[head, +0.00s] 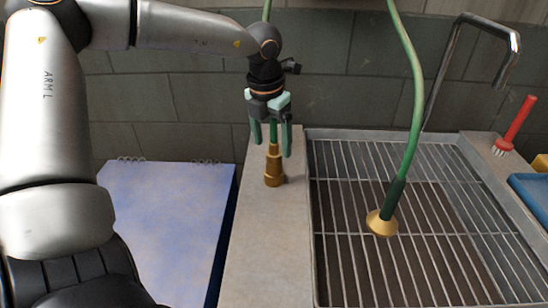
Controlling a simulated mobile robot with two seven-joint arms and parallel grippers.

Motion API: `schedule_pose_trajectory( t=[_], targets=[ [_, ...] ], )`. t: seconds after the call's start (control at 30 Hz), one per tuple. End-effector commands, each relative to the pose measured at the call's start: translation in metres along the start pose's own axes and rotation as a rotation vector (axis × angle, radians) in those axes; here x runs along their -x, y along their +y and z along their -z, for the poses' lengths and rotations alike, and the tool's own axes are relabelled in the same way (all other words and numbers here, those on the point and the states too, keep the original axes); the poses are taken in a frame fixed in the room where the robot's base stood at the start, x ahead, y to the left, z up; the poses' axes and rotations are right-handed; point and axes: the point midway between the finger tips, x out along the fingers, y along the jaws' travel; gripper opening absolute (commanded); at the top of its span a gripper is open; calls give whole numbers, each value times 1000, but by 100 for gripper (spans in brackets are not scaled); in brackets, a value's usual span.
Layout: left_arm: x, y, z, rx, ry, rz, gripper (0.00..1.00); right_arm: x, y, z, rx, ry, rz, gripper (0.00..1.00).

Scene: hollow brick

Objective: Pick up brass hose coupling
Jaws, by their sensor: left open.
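The brass hose coupling (273,167) stands upright over the grey ledge left of the sink, narrow at the top and wider below. A short length of green hose shows above it, between my fingers. My left gripper (271,147) points down with its two green fingers open, one on each side of the hose and the coupling's narrow top. I cannot tell whether either finger touches it. The coupling's lower body shows below the fingertips. My right gripper is not in view.
A green hose with a flared brass end (381,223) hangs over the sink grate (340,270) at right. A metal faucet (497,42), a red brush (515,124) and a blue tray (535,192) are farther right. A blue-white pad (165,220) lies left. A tiled wall stands behind.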

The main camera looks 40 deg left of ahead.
Motion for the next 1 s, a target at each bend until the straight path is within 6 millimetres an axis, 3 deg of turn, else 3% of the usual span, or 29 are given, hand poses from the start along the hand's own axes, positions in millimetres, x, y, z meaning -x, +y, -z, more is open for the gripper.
schedule_pose_trajectory(
  t=[0.3, 0.63, 1.0],
  targets=[
    [-42, -2, -2, 0, 4, 1, 82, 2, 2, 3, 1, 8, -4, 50],
    [-49, -2, -2, 1, 0, 1, 82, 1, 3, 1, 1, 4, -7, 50],
    [-48, -2, -2, 1, 1, 1, 41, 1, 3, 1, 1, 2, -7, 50]
  ],
)
